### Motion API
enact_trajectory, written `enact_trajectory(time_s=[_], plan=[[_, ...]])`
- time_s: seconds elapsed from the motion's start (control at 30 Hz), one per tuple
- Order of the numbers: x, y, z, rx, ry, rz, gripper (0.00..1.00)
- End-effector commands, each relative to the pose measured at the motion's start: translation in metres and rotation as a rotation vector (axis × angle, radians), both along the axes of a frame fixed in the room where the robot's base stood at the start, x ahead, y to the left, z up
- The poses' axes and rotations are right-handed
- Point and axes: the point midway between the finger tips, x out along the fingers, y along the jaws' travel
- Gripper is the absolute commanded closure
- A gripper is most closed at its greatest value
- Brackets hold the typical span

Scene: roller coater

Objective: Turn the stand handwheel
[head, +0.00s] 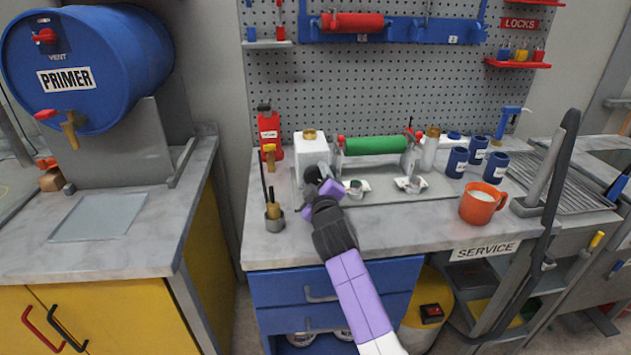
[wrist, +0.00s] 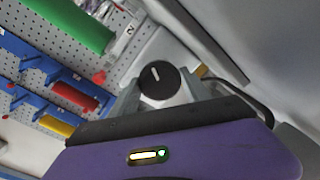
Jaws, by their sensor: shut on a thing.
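The stand handwheel (wrist: 158,84) is a black round knob with a white line on its face, seen in the wrist view. In the head view it is a small dark shape (head: 312,174) at the front left of the stand with the green roller (head: 374,145). My gripper (head: 319,187) is at this knob, shut on it, with its purple parts to either side. My gripper and wrist hide part of the knob and the stand's front left. The green roller also shows at the upper left of the wrist view (wrist: 65,22).
A brush pot (head: 274,216) is close on the left. Blue cups (head: 457,162) and an orange mug (head: 482,203) stand to the right. The bench's front strip is mostly clear.

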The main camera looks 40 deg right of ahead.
Motion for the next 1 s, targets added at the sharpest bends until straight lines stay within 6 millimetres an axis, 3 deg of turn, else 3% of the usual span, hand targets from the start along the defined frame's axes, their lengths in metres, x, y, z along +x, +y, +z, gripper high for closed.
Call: enact_trajectory(time_s=[0.43,0.47,0.57,1.0], plan=[[-0.0008,-0.0008,-0.0018,0.009,-0.001,-0.002,0.85],[-0.0008,-0.0009,-0.0019,0.009,-0.001,-0.002,0.41],[-0.0007,-0.0008,-0.0017,0.009,-0.001,-0.002,0.23],[-0.0091,0.0059,-0.0003,0.006,-0.004,0.001,0.23]])
